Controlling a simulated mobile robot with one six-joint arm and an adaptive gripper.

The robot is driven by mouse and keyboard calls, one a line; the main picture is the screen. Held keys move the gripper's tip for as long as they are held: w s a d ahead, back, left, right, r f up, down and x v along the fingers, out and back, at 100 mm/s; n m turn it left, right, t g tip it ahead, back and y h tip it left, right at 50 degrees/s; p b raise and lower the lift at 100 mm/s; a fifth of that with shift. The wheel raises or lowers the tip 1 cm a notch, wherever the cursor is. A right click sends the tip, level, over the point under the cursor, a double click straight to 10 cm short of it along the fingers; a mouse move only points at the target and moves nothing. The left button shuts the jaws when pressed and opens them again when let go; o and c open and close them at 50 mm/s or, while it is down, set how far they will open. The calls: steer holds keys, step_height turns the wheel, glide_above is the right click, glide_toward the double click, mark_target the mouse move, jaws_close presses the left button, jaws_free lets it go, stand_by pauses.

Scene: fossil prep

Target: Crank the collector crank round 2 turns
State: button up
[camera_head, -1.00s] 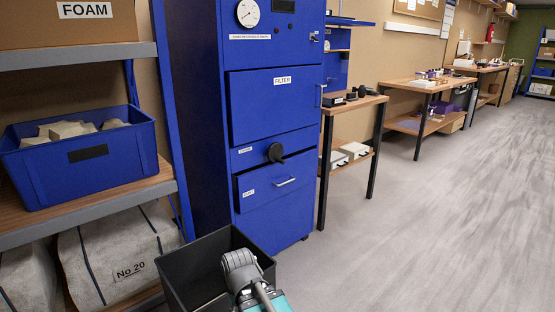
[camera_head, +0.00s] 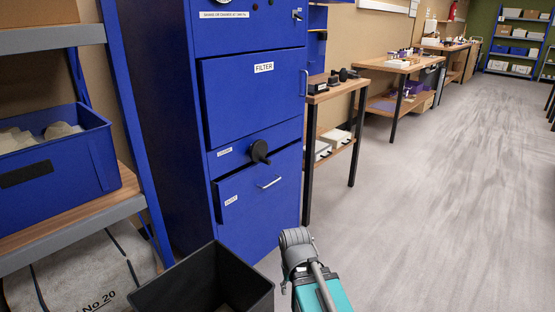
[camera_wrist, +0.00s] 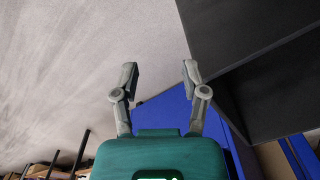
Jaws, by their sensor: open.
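The collector crank (camera_head: 260,151) is a round black disc with a small knob at its lower right, on the front of the blue collector cabinet (camera_head: 160,130). It sits between the FILTER door (camera_head: 255,95) and a lower drawer (camera_head: 258,192) with a pale handle. My gripper shows in the wrist view (camera_wrist: 158,78), fingers spread apart with nothing between them. The crank is not seen there. In the head view my arm is at the bottom, right of the cabinet's foot and apart from the crank; the fingertips cannot be made out.
A black open bin (camera_head: 205,285) stands before the cabinet, left of my arm. A shelf with a blue crate (camera_head: 60,165) is at left. A wooden bench (camera_head: 340,88) stands right of the cabinet. The grey floor (camera_head: 430,210) at right is clear.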

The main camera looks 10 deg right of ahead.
steer(key=shift+w, duration=0.2)
steer(key=shift+o, duration=0.6)
steer(key=w+a+r+n+t+y, duration=0.1)
steer(key=w+r+n+t+y, duration=0.25)
steer(key=w, duration=0.65)
steer(key=w+a+r+n+t+y, duration=0.1)
steer(key=w+r+n+t+y, duration=0.3)
steer(key=w, duration=0.6)
steer(key=w+d+r+t+y, duration=0.1)
steer(key=w+d+r+t, duration=0.2)
steer(key=w, duration=0.4)
steer(key=w+d+r+t+y+b, duration=0.1)
steer(key=w+d+r+t+y, duration=0.1)
steer(key=w+d+r+t, duration=0.2)
steer(key=w+d+r+n, duration=0.1)
steer(key=w+d+r, duration=0.1)
steer(key=w+d, duration=0.1)
steer(key=shift+w+d+r, duration=0.3)
steer(key=shift+w+d, duration=0.1)
steer(key=shift+w, duration=0.1)
